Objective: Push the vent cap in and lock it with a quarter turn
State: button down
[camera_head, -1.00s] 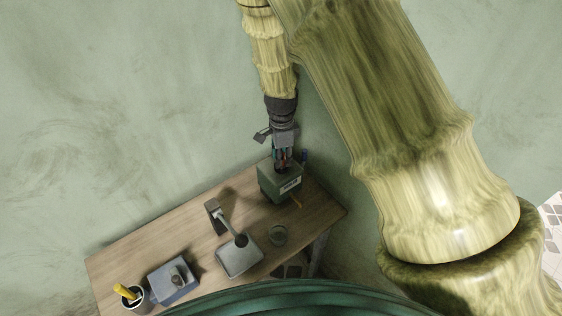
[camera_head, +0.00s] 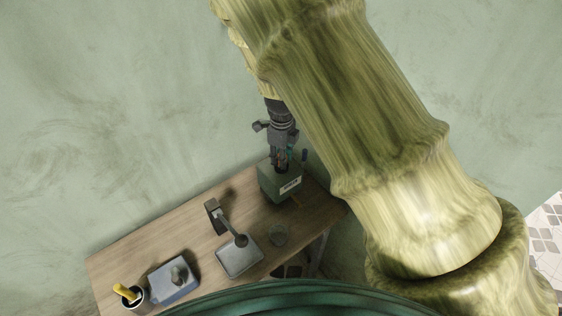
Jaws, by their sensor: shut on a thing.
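My gripper (camera_head: 282,160) points down onto the top of a dark green box (camera_head: 272,185) with a pale label, at the back right of the table. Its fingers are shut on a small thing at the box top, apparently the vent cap. The cap is mostly hidden by the fingers and too small to make out. I cannot tell how deep it sits or how far it is turned.
A wall stands close behind.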

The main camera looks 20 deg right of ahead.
jog(key=c, duration=1.1)
grip_release()
